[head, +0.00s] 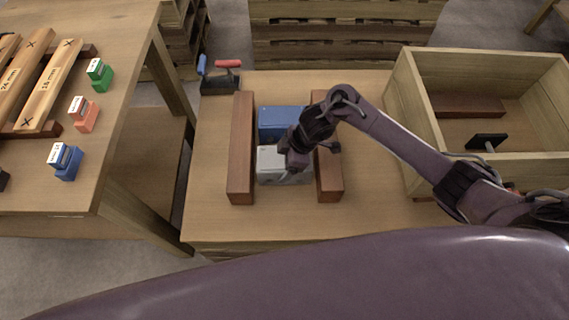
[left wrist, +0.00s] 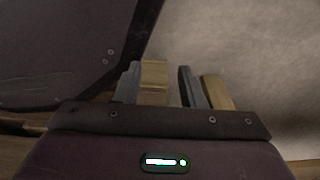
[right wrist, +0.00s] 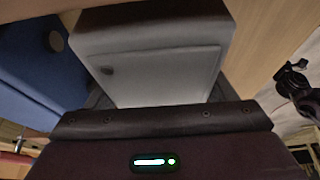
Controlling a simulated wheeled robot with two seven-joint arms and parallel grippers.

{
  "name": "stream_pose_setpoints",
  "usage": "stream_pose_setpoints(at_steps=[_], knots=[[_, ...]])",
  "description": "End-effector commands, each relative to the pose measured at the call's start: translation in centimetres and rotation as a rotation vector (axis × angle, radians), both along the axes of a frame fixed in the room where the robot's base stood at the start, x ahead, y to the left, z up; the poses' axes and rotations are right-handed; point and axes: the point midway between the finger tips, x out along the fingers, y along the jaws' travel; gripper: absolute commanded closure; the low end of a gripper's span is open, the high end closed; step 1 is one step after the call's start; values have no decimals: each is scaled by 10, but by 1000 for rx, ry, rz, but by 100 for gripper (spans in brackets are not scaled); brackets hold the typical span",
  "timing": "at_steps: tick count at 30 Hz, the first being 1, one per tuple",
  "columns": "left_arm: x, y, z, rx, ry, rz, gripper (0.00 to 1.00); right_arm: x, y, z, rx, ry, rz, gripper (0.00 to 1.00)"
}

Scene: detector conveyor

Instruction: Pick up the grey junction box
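The grey junction box (head: 268,165) sits on the table between two brown wooden rails, in front of a blue box (head: 281,122). My right gripper (head: 296,168) is at its right part in the head view and hides some of it. In the right wrist view the grey box (right wrist: 155,65) fills the space ahead of the palm. Dark finger parts show at both its sides, but the fingertips are hidden, so contact cannot be told. My left gripper (left wrist: 173,85) shows only in its wrist view. Its fingers stand apart with a narrow gap and nothing visible held.
The left rail (head: 241,150) and right rail (head: 329,170) flank the boxes closely. A wooden crate (head: 420,120) stands at the right with a black item inside. Red- and blue-handled tools (head: 220,80) lie at the back left. Another table (head: 110,150) holds small coloured blocks.

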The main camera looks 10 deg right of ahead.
Motion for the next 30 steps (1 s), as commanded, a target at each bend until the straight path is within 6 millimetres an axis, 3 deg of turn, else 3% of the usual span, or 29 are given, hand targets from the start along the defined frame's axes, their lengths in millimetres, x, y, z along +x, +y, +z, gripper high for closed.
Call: stream_pose_setpoints(at_steps=[2,12,23,30], knots=[[0,0,0,0,1,0,64,0,0,0,0,0,0,41],[-2,0,-1,1,3,0,64,0,0,0,0,0,0,85],[-2,0,1,1,2,-1,64,2,1,7,4,-6,-1,85],[-12,2,3,2,7,-2,64,3,1,31,5,-8,0,85]])
